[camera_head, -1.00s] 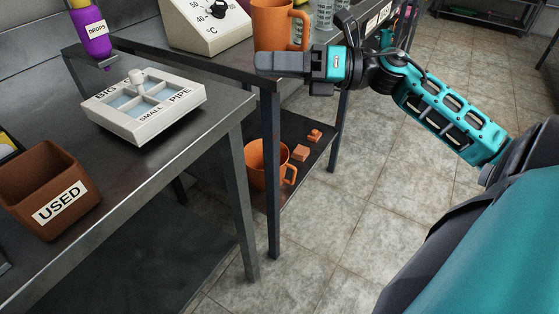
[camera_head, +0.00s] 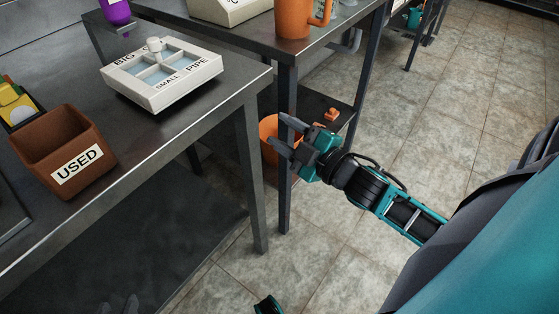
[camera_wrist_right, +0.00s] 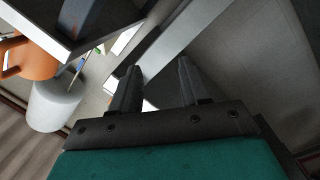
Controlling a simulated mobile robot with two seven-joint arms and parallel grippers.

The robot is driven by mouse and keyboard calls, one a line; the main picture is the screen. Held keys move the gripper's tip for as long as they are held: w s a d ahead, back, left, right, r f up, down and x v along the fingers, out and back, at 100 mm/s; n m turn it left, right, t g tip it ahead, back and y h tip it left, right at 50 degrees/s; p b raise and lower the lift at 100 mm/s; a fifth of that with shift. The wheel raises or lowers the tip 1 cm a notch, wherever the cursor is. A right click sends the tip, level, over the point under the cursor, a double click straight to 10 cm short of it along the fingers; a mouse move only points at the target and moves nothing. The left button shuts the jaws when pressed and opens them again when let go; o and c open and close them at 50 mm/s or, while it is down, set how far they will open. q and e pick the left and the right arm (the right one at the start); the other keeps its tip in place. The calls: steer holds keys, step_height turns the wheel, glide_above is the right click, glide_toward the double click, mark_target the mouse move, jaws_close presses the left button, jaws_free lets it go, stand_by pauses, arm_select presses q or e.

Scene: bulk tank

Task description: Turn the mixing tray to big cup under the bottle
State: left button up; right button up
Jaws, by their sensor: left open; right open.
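The white mixing tray (camera_head: 160,78) lies on the left metal table in the head view. It has blue-floored compartments and a round knob (camera_head: 155,44) near the far side. My right gripper (camera_head: 281,130) is open and empty, right of and below the tray, beyond the table's corner. My left gripper is not clearly visible.
A brown "USED" bin (camera_head: 66,150) stands left of the tray. An orange mug (camera_head: 296,18) is on the neighbouring table; another orange mug (camera_head: 270,128) is on its lower shelf, behind my right gripper. Table legs (camera_head: 252,175) stand close by. The floor to the right is clear.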

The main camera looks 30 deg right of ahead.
arm_select(q)
steer(key=shift+r+p, duration=0.35)
steer(key=shift+r, duration=0.15)
arm_select(e)
steer(key=s+a+f+m+g+h, duration=0.1)
steer(key=s+a+f+m+g, duration=0.1)
steer(key=a+f+m, duration=0.1)
steer(key=shift+s+f+m, duration=0.25)
steer(key=shift+f+m, duration=0.45)
steer(key=shift+f, duration=0.25)
steer(key=s+a+f+m+g, duration=0.55)
steer(key=s+a+f, duration=0.2)
steer(key=a, duration=0.35)
arm_select(q)
steer(key=s+a+r+y+p, duration=0.1)
steer(key=a+r+p, duration=0.2)
steer(key=r+p, duration=0.6)
steer(key=p, duration=0.6)
steer(key=shift+s+a+r, duration=0.3)
steer(key=shift+s+a, duration=0.1)
arm_select(e)
steer(key=d+r, duration=0.4)
steer(key=r, duration=0.6)
steer(key=shift+s+r+t, duration=0.15)
steer(key=shift+s+t, duration=0.3)
arm_select(q)
steer(key=shift+f, duration=0.1)
steer(key=shift+d, duration=0.2)
